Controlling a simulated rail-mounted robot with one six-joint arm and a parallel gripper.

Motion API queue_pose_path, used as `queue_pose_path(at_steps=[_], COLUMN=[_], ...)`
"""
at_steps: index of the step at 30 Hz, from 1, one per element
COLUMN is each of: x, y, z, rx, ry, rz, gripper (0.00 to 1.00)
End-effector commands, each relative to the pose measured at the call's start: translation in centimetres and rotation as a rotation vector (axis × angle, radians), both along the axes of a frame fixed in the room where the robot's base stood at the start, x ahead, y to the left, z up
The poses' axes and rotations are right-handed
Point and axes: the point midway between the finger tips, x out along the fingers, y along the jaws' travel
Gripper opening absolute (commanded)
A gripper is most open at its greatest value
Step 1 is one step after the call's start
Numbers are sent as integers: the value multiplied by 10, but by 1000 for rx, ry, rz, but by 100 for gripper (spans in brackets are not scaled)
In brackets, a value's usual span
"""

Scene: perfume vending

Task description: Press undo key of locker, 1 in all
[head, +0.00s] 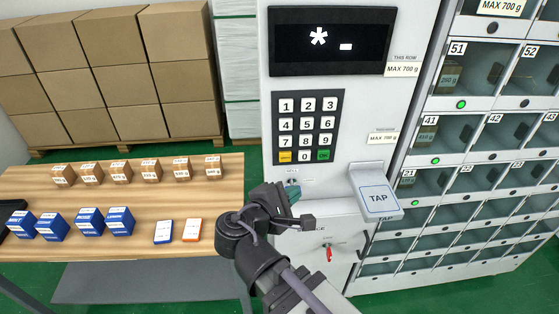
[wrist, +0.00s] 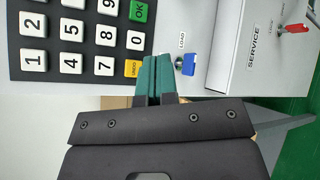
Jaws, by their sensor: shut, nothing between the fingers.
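The yellow undo key (head: 285,157) is at the bottom left of the locker's black keypad (head: 308,127). It also shows in the wrist view (wrist: 133,68), where it is just left of my teal fingertips. My gripper (head: 293,193) is shut and empty, below the keypad in the head view. In the wrist view its fingertips (wrist: 152,62) are together between the undo key and the LOAD keyhole; I cannot tell how far they are from the panel. The dark display (head: 332,40) shows a white star and a short bar.
A blue-tagged LOAD key (wrist: 189,64) and a red SERVICE key (head: 329,253) stick out near the gripper. A TAP reader (head: 377,198) juts out at right. Locker doors (head: 449,135) stand beyond it. A wooden table (head: 130,205) with boxes is at left.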

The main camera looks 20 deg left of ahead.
Motion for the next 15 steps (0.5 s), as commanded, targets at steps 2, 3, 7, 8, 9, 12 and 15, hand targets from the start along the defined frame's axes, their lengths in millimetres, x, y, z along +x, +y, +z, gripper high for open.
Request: queue_pose_path(at_steps=[2, 3, 7, 8, 9, 12, 15], x=[0, 0, 1, 2, 4, 13, 25], y=[0, 0, 0, 0, 1, 5, 10], z=[0, 0, 0, 0, 0, 0, 0], rx=[0, 0, 0, 0, 0, 1, 0], ry=[1, 0, 1, 1, 2, 1, 2], rz=[-1, -1, -2, -2, -3, -3, -4], gripper=[0, 0, 0, 0, 0, 0, 0])
